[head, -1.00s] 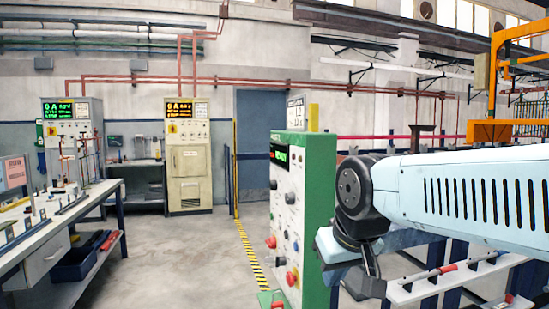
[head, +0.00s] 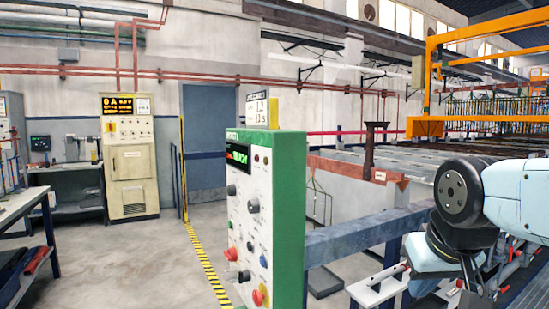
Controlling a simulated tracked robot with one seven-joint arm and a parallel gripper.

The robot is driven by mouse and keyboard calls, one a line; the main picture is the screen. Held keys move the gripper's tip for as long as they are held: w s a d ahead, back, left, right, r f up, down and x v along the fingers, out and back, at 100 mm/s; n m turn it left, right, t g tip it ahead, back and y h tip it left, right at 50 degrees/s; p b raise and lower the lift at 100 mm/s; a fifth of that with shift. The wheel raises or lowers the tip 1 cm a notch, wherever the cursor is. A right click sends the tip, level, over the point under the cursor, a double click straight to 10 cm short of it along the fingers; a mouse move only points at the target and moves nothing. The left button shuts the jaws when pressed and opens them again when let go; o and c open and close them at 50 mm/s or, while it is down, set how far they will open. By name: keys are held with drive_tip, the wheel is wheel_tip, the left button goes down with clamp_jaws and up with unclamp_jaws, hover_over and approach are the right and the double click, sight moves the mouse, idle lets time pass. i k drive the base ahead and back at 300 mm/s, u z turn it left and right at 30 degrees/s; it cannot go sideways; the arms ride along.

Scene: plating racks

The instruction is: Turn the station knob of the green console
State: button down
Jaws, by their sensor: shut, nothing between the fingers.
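The green console (head: 291,220) stands near the middle, a tall cabinet with green side and top and a pale front panel facing left. Its small screen (head: 238,153) shows green text. The panel carries several dark knobs, among them an upper left knob (head: 231,189), a larger knob (head: 253,205) and a low knob (head: 244,276). Their labels are too small to read, so I cannot tell which is the station knob. My gripper (head: 474,292) is at the lower right, well apart from the console, shut and empty. It is partly cut off by the bottom edge.
A red button (head: 230,254) and a red mushroom button with yellow base (head: 258,297) sit low on the panel. A blue-grey rail (head: 365,229) runs right of the console. Yellow-black floor tape (head: 205,268) lies left. Clear floor (head: 170,265) lies before the panel.

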sight(232, 191)
drive_tip(key=u, duration=0.25)
drive_tip(key=i, duration=0.15)
drive_tip(key=z, duration=1.75)
drive_tip(key=k, duration=1.7)
drive_tip(key=u, duration=1.55)
drive_tip(key=i, duration=1.5)
drive_tip(key=z, duration=0.1)
